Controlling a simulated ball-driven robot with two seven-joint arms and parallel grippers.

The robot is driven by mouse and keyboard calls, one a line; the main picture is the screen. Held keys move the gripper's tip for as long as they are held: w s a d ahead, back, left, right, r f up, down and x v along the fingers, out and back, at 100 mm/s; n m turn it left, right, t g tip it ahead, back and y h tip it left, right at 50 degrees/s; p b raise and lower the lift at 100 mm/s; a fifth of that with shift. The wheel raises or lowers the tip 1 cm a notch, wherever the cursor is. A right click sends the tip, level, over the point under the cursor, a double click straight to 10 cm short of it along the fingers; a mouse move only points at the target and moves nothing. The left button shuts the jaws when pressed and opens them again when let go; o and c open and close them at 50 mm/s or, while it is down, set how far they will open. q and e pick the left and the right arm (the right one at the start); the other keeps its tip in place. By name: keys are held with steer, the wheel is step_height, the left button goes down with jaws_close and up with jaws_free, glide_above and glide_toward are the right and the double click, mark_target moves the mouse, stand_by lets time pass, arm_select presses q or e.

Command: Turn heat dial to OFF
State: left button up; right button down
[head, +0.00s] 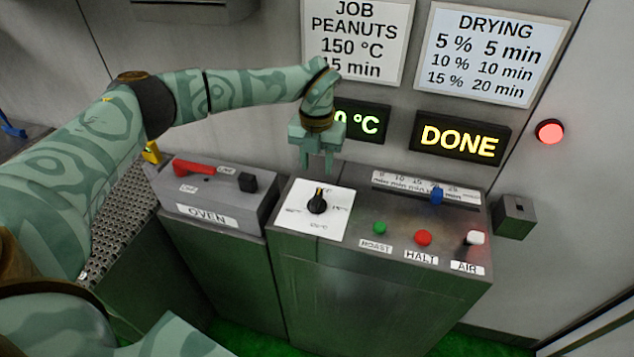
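The heat dial (317,205) is a black knob with an orange pointer mark, on a white plate (297,228) on the control cabinet's top. Temperature labels stand around it, most too small to read. The pointer mark faces the far side of the plate, toward a label that is partly hidden and hard to read. My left gripper (317,166) hangs just above and behind the knob, fingers pointing down with a gap between them. It is open, empty and apart from the knob. My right gripper is out of view.
Right of the dial are a blue slider (437,195), a green ROAST button (380,228), a red HALT button (424,238) and a white AIR switch (475,238). The OVEN box (208,217) with a red handle (194,168) stands left. A lit DONE display (460,139) is behind.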

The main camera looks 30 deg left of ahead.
arm_select(q)
step_height(320, 180, up, 5)
steer(key=shift+r, duration=0.2)
stand_by(0.4)
